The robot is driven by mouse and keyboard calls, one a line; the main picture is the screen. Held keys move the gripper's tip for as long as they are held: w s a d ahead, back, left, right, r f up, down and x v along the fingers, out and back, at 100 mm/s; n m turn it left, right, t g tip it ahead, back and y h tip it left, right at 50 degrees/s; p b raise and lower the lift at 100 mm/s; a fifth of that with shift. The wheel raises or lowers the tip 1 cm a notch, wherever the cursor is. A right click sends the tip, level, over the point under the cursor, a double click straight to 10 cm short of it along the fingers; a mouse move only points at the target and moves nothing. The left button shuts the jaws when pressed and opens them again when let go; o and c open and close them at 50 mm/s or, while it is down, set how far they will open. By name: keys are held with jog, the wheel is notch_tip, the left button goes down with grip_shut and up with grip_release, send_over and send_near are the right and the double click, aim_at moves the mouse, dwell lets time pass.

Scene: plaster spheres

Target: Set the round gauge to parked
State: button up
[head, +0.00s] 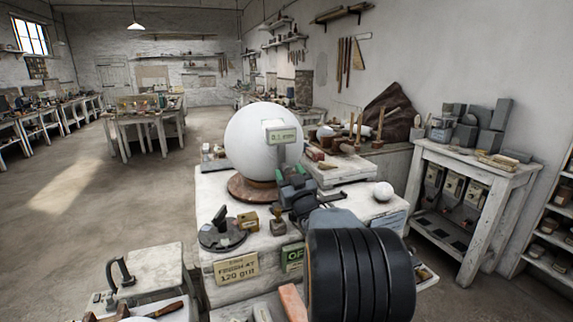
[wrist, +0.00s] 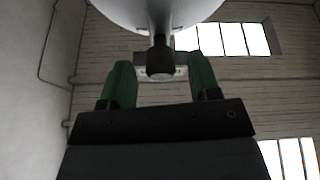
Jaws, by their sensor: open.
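My gripper (head: 289,173) is in front of the large white sphere (head: 250,138), below a small box with a green readout (head: 281,135). In the wrist view its two green fingers (wrist: 160,72) are open and apart. A dark knob-like end (wrist: 159,60) shows between or just beyond the fingertips, under a pale rounded body (wrist: 160,12); I cannot tell whether they touch. A dark round device (head: 221,236) with an upright piece lies on the bench at front left. I cannot tell for certain which thing is the round gauge.
The sphere rests on a brown round base (head: 252,188) on the white bench (head: 205,190). Signs hang on the bench front. Open floor lies left.

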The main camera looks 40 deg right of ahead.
jog(key=shift+p+x, duration=0.3)
jog(key=shift+x, duration=0.8)
grip_shut()
